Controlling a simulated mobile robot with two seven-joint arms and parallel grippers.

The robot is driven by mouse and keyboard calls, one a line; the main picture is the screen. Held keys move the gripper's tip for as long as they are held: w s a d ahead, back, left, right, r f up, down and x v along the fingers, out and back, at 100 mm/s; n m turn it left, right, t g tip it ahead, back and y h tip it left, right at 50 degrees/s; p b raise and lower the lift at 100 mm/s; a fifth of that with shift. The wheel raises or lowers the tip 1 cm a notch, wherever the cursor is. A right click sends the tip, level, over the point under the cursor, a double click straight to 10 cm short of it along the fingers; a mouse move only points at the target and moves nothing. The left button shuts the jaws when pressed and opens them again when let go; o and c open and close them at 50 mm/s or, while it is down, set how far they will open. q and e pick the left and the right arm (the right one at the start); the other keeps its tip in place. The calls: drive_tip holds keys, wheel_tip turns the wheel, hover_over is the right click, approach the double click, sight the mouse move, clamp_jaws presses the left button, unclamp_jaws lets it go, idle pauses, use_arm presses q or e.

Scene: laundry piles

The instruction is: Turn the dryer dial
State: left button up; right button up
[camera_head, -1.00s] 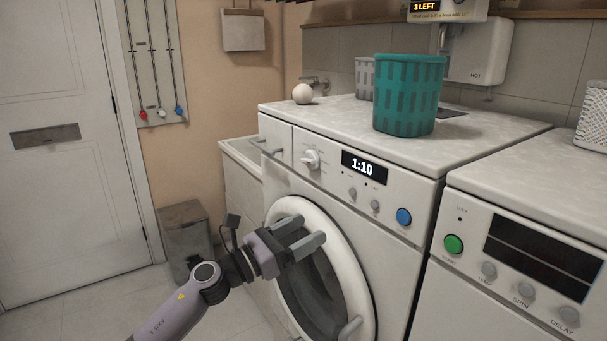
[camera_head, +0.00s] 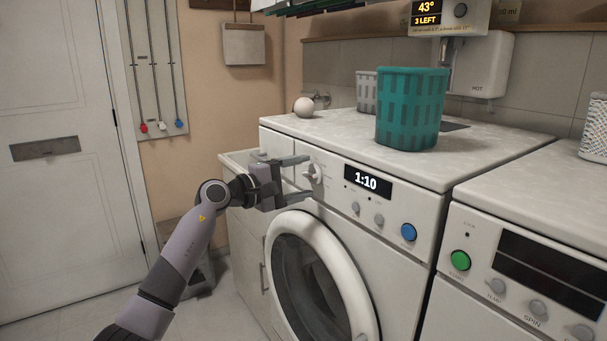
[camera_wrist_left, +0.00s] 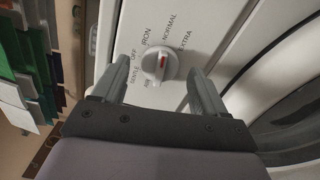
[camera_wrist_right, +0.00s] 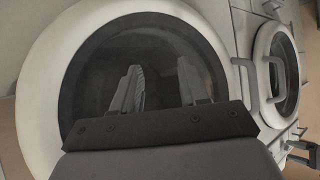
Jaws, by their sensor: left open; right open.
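The dryer dial (camera_head: 314,173) is a white knob at the left of the machine's front panel, left of the lit "1:10" display (camera_head: 367,183).
The round door (camera_head: 352,287) is shut below the panel. A blue button (camera_head: 408,232) and small knobs sit right of the dial. A teal basket (camera_head: 411,110) and a white ball (camera_head: 303,107) stand on top. Another machine (camera_head: 527,232) stands at the right.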

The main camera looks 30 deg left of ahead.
use_arm(q)
drive_tip(key=shift+w+d, duration=0.25)
drive_tip(key=shift+w, duration=0.25)
drive_tip(key=c, duration=1)
